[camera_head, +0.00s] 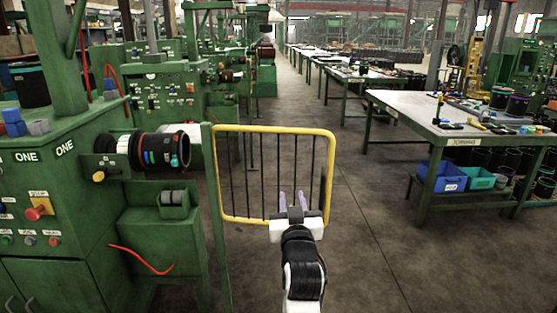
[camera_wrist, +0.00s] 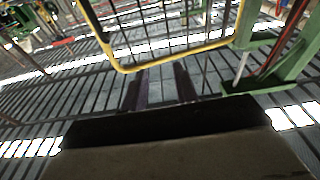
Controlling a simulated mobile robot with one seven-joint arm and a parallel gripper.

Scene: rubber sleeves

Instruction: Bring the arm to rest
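My gripper (camera_head: 291,203) is in front of the yellow-framed gate in the head view, with its two purple-grey fingers apart and nothing between them. My arm reaches up from the bottom of the picture to it. In the wrist view the gripper's fingers (camera_wrist: 160,88) also stand apart, with only the grey floor showing between them. I cannot tell whether the gripper touches the gate.
The yellow-framed barred gate (camera_head: 274,128) hangs on a green post beside a green machine (camera_head: 60,190) marked ONE. The machine's dark drum (camera_head: 150,150) carries coloured bands. The middle aisle floor (camera_head: 350,240) is clear.

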